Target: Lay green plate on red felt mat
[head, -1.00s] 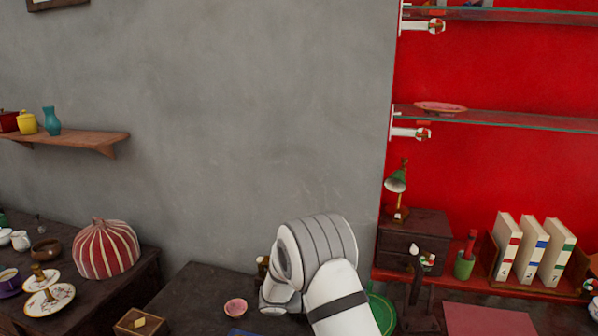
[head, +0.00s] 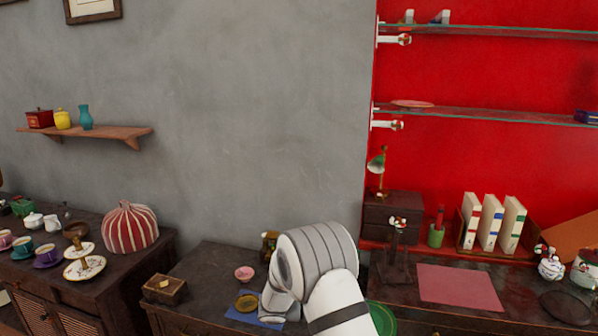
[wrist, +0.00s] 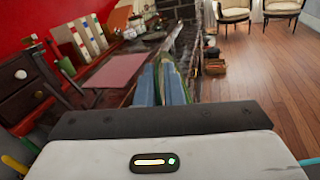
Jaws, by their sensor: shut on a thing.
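The green plate (head: 382,318) shows in part at the bottom of the head view, just right of my arm, which hides the rest. In the wrist view the green plate (wrist: 166,68) is seen nearly edge-on, upright between the blue fingers of my gripper (wrist: 161,88), which is shut on it. The red felt mat (head: 460,287) lies flat and bare on the dark table, right of the plate. It also shows in the wrist view (wrist: 115,71), ahead and left of my fingers. The fingers are hidden in the head view.
A dark drawer box (head: 392,217) with a green lamp (head: 377,165), a green cup (head: 436,235) and several binders (head: 492,222) stand behind the mat. A teapot (head: 551,268) and a dark round plate (head: 567,308) are right of it. A glass shelf (head: 480,112) runs above.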

